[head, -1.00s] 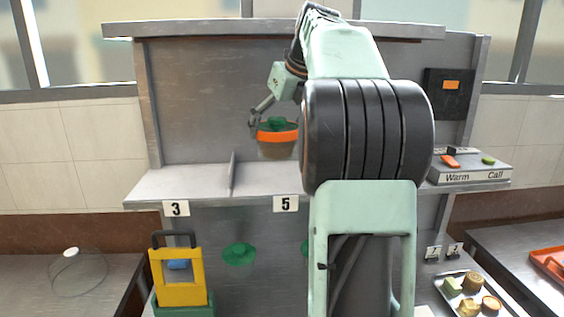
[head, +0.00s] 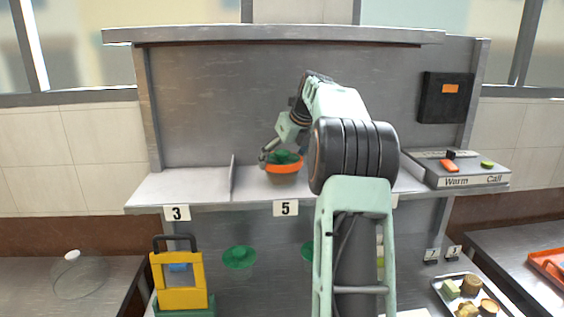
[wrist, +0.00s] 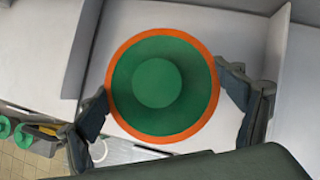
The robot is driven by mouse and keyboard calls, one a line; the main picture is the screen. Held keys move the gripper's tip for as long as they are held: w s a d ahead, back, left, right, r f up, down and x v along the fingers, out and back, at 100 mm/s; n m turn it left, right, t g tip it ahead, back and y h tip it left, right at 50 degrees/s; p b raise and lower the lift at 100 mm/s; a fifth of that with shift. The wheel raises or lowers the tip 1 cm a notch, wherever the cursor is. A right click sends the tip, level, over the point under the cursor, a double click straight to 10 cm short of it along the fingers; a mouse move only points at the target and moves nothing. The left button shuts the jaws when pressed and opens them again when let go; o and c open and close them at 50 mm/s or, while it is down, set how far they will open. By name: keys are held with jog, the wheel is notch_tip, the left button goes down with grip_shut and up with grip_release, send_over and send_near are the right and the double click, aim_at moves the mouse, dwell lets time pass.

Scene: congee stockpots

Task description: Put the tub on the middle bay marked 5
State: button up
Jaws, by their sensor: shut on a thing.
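The tub (head: 284,177) has a clear lower body, an orange band and a green lid. My gripper (head: 283,158) is shut on it, with one finger on each side of the band in the wrist view (wrist: 170,100). The tub is upright in the bay behind the "5" label (head: 286,208), at or just above the shelf (head: 255,187); I cannot tell whether it touches. My arm hides the shelf to the right of the tub.
A divider (head: 232,177) separates this bay from the bay marked 3 (head: 177,213), which is empty. A control box (head: 470,180) labelled Warm and Call sits at the shelf's right end. A yellow carrier (head: 180,280) and green-lidded items (head: 240,257) are below.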

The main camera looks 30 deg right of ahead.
jog(key=shift+f, duration=0.2)
jog(key=o, duration=1.2)
jog(key=shift+o, duration=0.2)
jog(key=shift+r, duration=0.2)
jog(key=v, duration=1.2)
jog(key=shift+a+f, duration=0.1)
